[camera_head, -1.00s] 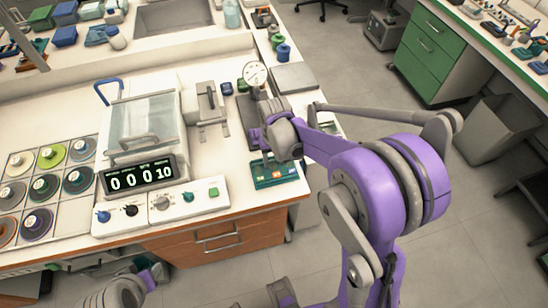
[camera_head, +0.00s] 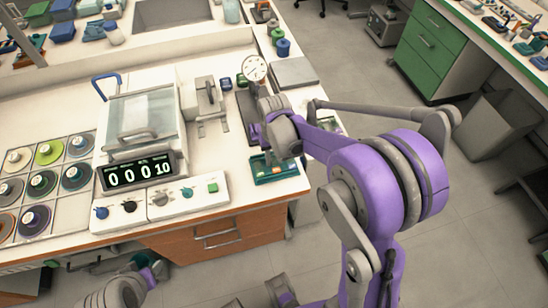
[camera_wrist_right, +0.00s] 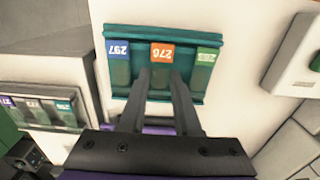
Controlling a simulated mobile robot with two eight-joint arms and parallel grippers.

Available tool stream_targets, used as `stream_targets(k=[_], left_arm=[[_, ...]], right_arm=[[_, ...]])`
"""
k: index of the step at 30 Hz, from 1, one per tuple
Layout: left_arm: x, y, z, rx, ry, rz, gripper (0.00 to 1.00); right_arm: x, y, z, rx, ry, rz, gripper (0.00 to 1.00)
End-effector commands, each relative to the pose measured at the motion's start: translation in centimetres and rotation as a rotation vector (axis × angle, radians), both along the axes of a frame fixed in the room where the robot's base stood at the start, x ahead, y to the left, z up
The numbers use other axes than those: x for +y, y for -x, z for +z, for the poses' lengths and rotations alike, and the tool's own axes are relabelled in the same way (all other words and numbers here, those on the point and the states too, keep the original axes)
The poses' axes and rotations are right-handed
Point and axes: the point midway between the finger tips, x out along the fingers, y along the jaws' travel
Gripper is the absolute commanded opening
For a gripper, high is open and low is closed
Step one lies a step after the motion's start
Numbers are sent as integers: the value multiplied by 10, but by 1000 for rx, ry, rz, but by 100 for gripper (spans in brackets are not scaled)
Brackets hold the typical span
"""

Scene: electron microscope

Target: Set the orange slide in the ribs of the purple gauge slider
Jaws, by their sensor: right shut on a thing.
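The orange slide (camera_wrist_right: 161,53) stands in the middle of a teal rack (camera_wrist_right: 125,32), between a blue slide (camera_wrist_right: 118,50) and a green slide (camera_wrist_right: 206,58). My right gripper (camera_wrist_right: 161,75) is shut on the orange slide, one finger on each side below its label. In the head view the right gripper (camera_head: 270,153) is over the teal rack (camera_head: 262,180) at the bench edge, its fingertips hard to make out. The dial gauge (camera_head: 255,68) stands behind my right wrist.
A chamber with a counter display (camera_head: 138,172) and a knob panel (camera_head: 160,203) stand left of the rack. A grey plate (camera_head: 293,73) lies right of the gauge. Bare white bench lies between the panel and the rack.

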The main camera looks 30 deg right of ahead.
Motion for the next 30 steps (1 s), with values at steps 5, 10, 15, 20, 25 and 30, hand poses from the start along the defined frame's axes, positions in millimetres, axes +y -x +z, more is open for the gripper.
stream_targets(k=[5, 10, 15, 20, 25, 30], left_arm=[[0, -2, 10, -4, 0, 0, 50], [0, -4, 20, -9, 0, 0, 50], [0, -7, 30, -13, 0, 0, 50], [0, -8, 35, -16, 0, 0, 50], [0, -8, 34, -15, 0, 0, 50], [0, -8, 34, -15, 0, 0, 50]], right_arm=[[0, 0, 14, -1, 0, 0, 11], [0, -1, 28, -1, 0, 0, 11], [0, -1, 42, -1, 0, 0, 11], [0, 0, 50, 0, 0, 0, 11], [0, 0, 49, 0, 0, 0, 11], [0, 0, 48, 0, 0, 0, 11]])
